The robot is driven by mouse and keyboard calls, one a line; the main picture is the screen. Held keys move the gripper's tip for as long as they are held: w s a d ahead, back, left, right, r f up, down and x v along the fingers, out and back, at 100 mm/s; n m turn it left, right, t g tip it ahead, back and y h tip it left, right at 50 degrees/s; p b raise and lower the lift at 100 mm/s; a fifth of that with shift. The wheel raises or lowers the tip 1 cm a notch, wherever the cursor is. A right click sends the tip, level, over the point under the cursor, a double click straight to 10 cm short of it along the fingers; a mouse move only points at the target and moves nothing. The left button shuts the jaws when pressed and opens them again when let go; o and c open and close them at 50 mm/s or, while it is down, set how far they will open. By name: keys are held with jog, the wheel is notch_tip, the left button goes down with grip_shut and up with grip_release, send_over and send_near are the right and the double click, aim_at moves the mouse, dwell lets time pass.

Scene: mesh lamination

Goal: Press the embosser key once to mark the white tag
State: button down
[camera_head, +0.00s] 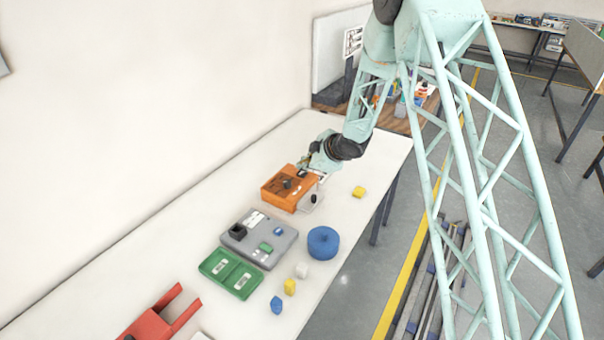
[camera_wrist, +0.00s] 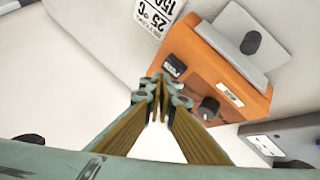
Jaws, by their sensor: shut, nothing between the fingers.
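An orange machine (camera_head: 288,188) stands on the white table, and it fills the upper right of the wrist view (camera_wrist: 215,65). A black key (camera_wrist: 174,66) with white lettering is on its near edge. A black knob (camera_wrist: 209,107) and a small white label (camera_wrist: 232,95) are also on its face. My gripper (camera_wrist: 160,85) is shut and empty, with its fingertips just beside the black key in the picture; I cannot tell whether they touch. In the head view my gripper (camera_head: 306,168) is over the machine's far end. I cannot tell which piece is the white tag.
A grey plate (camera_wrist: 240,50) with a black knob adjoins the orange machine. A grey station (camera_head: 262,250), green tray (camera_head: 231,273), blue round container (camera_head: 323,242), white block (camera_head: 301,270), yellow blocks (camera_head: 358,191) and red fork-shaped fixture (camera_head: 150,327) share the table. The wall runs along the left.

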aim_at(302, 173)
jog(key=shift+r, duration=0.15)
jog(key=shift+r+p, duration=1.9)
jog(key=shift+r, duration=0.5)
